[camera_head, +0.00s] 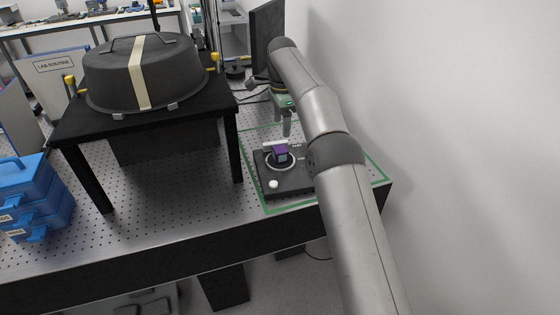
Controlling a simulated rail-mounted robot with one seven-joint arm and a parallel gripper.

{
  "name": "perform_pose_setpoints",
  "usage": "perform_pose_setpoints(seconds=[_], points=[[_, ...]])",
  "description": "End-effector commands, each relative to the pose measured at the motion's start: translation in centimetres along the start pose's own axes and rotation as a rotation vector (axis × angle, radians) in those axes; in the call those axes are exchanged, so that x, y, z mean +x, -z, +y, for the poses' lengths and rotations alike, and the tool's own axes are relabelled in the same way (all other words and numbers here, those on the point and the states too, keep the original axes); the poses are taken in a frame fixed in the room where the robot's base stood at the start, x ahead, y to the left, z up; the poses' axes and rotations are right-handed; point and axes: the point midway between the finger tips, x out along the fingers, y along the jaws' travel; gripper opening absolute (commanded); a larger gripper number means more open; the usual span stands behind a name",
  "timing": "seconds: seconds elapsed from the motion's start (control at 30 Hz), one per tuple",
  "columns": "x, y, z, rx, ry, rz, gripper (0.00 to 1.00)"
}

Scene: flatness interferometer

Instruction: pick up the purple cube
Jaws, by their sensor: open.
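The purple cube (281,149) is small and dark purple on top, with a paler bluish face towards me. It stands inside a light ring on a black square plate (296,188) on the perforated metal table. My arm reaches down from the right, and my gripper (284,127) points down just above and behind the cube in the picture. It is open, and nothing shows between its fingers. Whether the fingertips are level with the cube or above it I cannot tell.
A black stand (160,125) carrying a large dark round cover (145,75) is left of the plate. Blue cases (35,195) are stacked at the far left. A green outline surrounds the plate. A white wall (450,90) closes off the right, and a dark monitor (266,40) stands behind.

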Motion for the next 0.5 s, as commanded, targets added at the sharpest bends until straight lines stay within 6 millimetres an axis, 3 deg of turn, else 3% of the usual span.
perform_pose_setpoints(seconds=[0.03,0.2,0.5], points=[[1.4,0.0,0.1,-0.001,-0.002,0.000,0.66],[4.5,0.0,0.1,-0.001,-0.002,-0.001,0.66],[6.9,-0.1,0.0,-0.002,-0.001,0.000,0.66]])
